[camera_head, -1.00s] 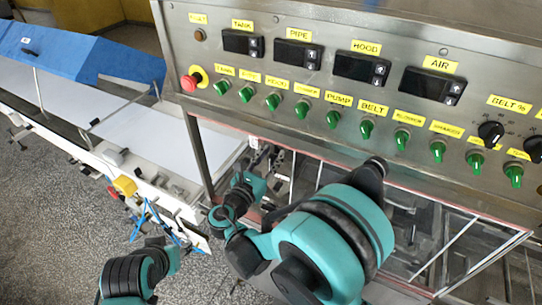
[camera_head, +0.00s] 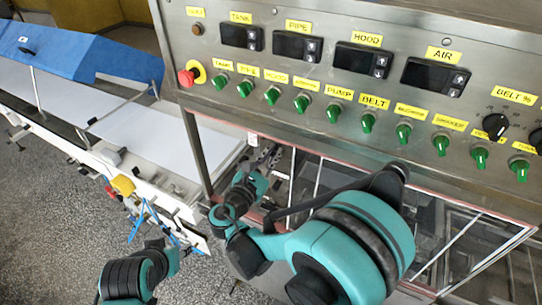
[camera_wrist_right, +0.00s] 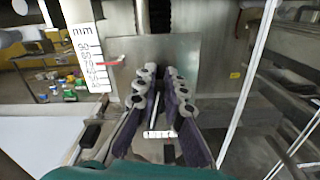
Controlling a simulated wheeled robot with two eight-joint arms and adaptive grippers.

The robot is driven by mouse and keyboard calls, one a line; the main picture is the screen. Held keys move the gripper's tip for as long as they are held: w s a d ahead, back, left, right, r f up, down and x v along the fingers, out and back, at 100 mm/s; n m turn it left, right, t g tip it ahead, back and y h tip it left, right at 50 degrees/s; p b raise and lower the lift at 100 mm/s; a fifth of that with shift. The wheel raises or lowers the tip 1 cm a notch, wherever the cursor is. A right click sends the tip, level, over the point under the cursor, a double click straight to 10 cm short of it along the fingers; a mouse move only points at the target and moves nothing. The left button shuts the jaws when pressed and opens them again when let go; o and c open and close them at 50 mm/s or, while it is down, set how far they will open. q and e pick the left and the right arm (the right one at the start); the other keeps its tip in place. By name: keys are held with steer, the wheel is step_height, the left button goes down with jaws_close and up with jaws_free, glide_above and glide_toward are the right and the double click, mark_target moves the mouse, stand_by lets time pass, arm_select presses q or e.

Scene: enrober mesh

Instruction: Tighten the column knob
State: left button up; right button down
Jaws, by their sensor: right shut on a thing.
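My right gripper (camera_head: 266,157) is at the left end of the enrober, below the control panel. In the right wrist view its two purple-padded fingers (camera_wrist_right: 159,78) reach toward a grey metal plate (camera_wrist_right: 168,52). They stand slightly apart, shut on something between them. I take it to be the column knob, which the fingers hide. A small white numbered strip (camera_wrist_right: 160,134) shows between the fingers. A white mm scale (camera_wrist_right: 84,45) stands upright to the left, with a red pointer (camera_wrist_right: 108,62) beside it.
The control panel (camera_head: 310,115) with green switches and a red stop button (camera_head: 187,78) overhangs the work area. A glass-fronted mesh section (camera_head: 440,215) lies to the right. A white conveyor (camera_head: 60,100) with a blue cover (camera_head: 80,53) runs off to the left.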

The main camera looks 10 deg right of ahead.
mark_target(284, 156)
steer(key=m+b, duration=0.1)
steer(key=m, duration=0.1)
steer(key=d+f+m+b, duration=0.1)
steer(key=m, duration=0.2)
steer(key=s+m+b, duration=0.1)
steer(key=m, duration=0.1)
steer(key=shift+d+f+b, duration=0.15)
steer(key=shift+f+b, duration=0.2)
steer(key=shift+f, duration=0.05)
steer(key=m+b, duration=0.1)
steer(key=m, duration=0.1)
steer(key=f+m+b, duration=0.1)
steer(key=m, duration=0.1)
steer(key=shift+s+d+m, duration=0.15)
steer(key=shift+s+m, duration=0.05)
steer(key=shift+m, duration=0.2)
steer(key=shift+f+m+b, duration=0.2)
steer(key=shift+m+b, duration=0.3)
steer(key=shift+m, duration=1)
steer(key=c, duration=1.6)
jaws_free()
steer(key=shift+w, duration=0.15)
